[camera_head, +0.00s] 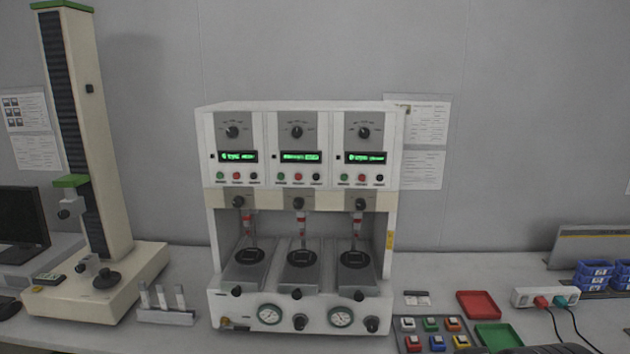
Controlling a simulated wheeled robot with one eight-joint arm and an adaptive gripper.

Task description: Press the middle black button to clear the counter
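A white three-station testing machine (235,110) stands on the bench in the middle of the view. Each station has a dial, a lit green counter display and a row of green, red and black buttons. The middle black button (316,177) is at the right end of the middle station's row, below the middle display (299,157). The display's digits are too small to read. Nothing covers or touches the button. My gripper is not recognisable in this view.
A tall beige test stand (85,140) is at the left, with a small rack (165,317) beside it. At the right are a multicoloured button panel (430,328), red tray (478,303), green tray (498,336) and power strip (545,297). A dark shape crosses the bottom right edge.

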